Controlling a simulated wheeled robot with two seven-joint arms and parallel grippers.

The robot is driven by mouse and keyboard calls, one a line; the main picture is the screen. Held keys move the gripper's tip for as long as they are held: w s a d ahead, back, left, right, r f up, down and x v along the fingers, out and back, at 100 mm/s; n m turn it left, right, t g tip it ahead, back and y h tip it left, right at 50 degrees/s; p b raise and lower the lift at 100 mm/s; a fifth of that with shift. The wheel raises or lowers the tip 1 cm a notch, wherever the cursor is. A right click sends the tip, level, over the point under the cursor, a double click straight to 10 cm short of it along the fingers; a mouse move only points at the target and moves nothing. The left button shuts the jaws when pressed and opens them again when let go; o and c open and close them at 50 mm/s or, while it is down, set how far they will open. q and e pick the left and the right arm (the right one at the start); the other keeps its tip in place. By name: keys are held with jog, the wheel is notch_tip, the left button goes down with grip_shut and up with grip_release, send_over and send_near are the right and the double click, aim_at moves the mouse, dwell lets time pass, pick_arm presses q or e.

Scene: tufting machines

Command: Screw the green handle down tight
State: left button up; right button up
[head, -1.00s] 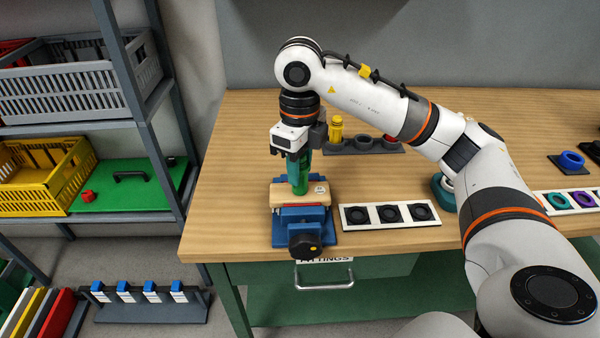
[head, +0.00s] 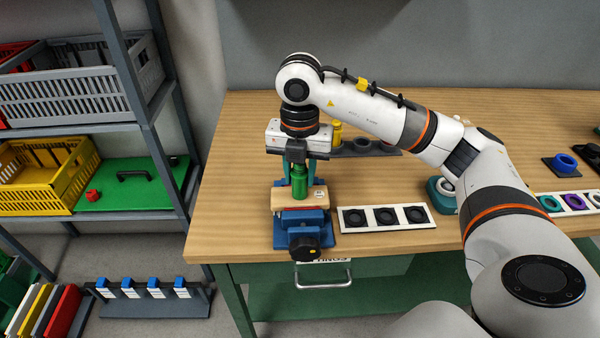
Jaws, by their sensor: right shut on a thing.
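The green handle (head: 300,184) stands upright on a light wooden block (head: 287,202), which is clamped in a blue vise (head: 318,226) on the workbench. My right gripper (head: 298,162) points straight down over the handle and is shut on its upper part. The fingers hide the top of the handle. I cannot see any thread or gap where the handle meets the block. My left gripper is not in view.
A white strip with several black rings (head: 385,216) lies right of the vise. A yellow peg (head: 337,131) and a dark holder (head: 372,146) stand behind the gripper. A shelf with crates (head: 90,90) is at the left. Bare wood lies left of the vise.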

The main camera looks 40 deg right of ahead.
jog(key=shift+m, duration=0.6)
jog(key=o, duration=0.8)
jog(key=shift+f, duration=0.1)
jog(key=shift+c, duration=0.2)
jog(key=shift+r, duration=0.2)
notch_tip(320, 180, up, 10)
jog(key=p, duration=0.7)
jog(key=shift+p, duration=0.4)
jog(key=shift+f, duration=0.1)
jog(key=shift+f, duration=0.1)
